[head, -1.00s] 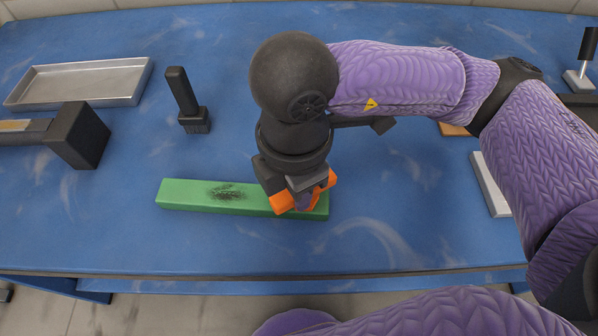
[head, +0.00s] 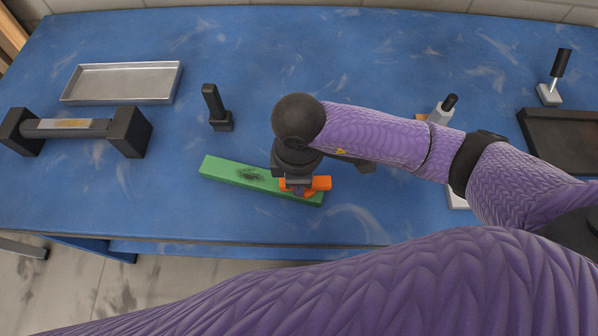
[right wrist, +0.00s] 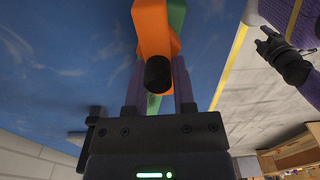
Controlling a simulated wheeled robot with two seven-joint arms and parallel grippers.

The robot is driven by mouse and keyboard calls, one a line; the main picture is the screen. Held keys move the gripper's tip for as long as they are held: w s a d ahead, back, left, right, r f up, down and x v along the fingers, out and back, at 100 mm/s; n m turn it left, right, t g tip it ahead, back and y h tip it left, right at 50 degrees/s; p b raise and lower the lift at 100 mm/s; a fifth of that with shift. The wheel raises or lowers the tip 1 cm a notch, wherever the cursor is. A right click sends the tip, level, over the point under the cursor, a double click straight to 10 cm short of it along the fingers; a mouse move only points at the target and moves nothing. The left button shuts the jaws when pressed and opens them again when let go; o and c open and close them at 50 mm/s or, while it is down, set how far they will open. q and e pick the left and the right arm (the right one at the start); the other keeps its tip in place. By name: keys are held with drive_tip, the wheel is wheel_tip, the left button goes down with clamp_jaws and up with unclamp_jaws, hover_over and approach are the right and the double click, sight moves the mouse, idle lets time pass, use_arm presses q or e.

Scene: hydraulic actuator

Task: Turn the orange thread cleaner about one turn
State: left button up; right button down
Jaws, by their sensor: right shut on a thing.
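The orange thread cleaner (head: 321,183) sits at the right end of the green block (head: 225,171), which has a dark smudge on top. My right gripper (head: 299,188) points down over the cleaner and is shut on it. The gripper hides part of the cleaner in the head view. A dark hand, seemingly my left gripper (right wrist: 283,58), shows at the right wrist view's upper right; its jaws are unclear.
On the blue table (head: 130,200) stand a dark-ended cylinder (head: 65,128), a metal tray (head: 122,82), a black brush-like tool (head: 216,108), a black-handled tool (head: 553,78) and a dark tray (head: 570,140). The table's front edge runs close below the green block.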

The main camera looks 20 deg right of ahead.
idle(0.9)
drive_tip(key=shift+c, duration=2.2)
unclamp_jaws()
